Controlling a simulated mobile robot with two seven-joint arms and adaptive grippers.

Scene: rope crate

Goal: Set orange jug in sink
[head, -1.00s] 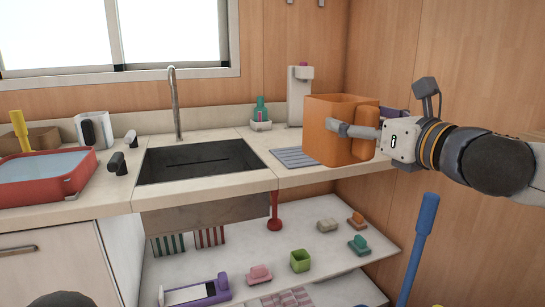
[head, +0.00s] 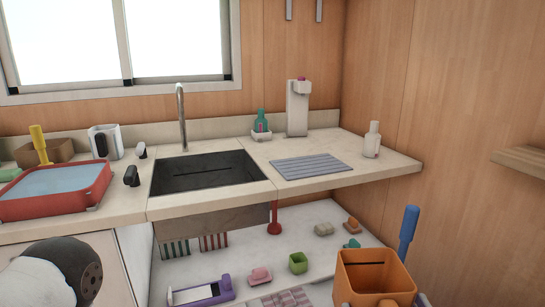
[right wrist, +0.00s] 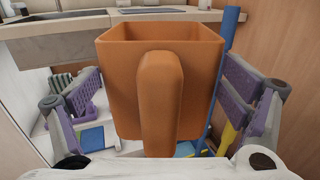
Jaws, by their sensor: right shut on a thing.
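The orange jug (head: 372,272) is at the lower right of the head view, in front of the counter and below its top. In the right wrist view the jug (right wrist: 200,60) looks upright, with its handle toward the camera. The jug hides part of the fingertips' contact. The sink (head: 210,172) is a dark, empty basin set in the counter, to the left of and beyond the jug. My left gripper is not in view.
A grey ribbed mat (head: 310,167) lies right of the sink, with a white bottle (head: 371,140) beyond its right end. A red tub (head: 55,190) stands left of the sink. A lower shelf (head: 225,262) holds small items. A wooden ledge (head: 520,160) juts from the right wall.

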